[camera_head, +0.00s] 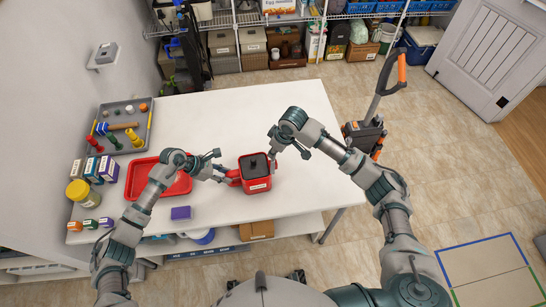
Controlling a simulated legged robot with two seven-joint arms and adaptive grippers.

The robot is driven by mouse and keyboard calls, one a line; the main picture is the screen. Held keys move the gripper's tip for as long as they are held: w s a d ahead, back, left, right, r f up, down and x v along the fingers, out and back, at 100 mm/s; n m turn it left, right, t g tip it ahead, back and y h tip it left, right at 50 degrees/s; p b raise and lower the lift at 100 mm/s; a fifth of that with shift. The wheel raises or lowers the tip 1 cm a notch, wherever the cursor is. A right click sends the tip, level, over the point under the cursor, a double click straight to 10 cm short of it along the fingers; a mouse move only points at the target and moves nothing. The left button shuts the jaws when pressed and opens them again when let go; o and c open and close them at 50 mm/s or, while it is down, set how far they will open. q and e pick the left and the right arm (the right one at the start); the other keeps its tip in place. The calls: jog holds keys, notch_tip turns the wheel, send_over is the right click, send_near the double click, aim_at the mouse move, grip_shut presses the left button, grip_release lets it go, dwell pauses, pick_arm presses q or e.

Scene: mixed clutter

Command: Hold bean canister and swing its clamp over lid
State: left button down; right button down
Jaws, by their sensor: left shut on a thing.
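The bean canister (257,185) is a red, squarish container with a pale label on its front and a dark top (255,163). It stands upright on the white table, right of the middle. My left gripper (231,176) is shut on the canister's left side, where a red part sticks out. My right gripper (273,160) is at the canister's upper right edge, pointing down. Its fingers are too small to tell whether they are open or touching. The clamp is too small to make out, and its position cannot be told.
A red tray (133,183) lies left of my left gripper, with a purple block (181,213) in front of it. A grey tray (101,148) of tools, small boxes and a yellow jar (77,190) line the left edge. The table's back (240,110) is clear.

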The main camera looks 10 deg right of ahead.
jog(key=shift+f, duration=0.15)
dwell(0.4)
jog(key=shift+d, duration=0.1)
jog(key=shift+s+d+m, duration=0.1)
jog(key=shift+s+m, duration=0.05)
jog(key=shift+m, duration=0.75)
jog(key=m, duration=0.2)
jog(key=m+h, duration=0.1)
jog(key=m, duration=0.1)
jog(key=d+m+t+h, duration=0.1)
jog(key=m, duration=0.1)
jog(key=shift+s+f, duration=0.1)
jog(key=shift+s, duration=0.3)
jog(key=m+h, duration=0.1)
jog(key=m, duration=0.2)
jog(key=s+m, duration=0.1)
jog(key=m, duration=0.2)
jog(key=shift+s+a+h, duration=0.1)
jog(key=shift+s+h, duration=0.05)
jog(key=shift+h, duration=0.25)
jog(key=c, duration=1)
grip_release()
jog(key=shift+o, duration=0.2)
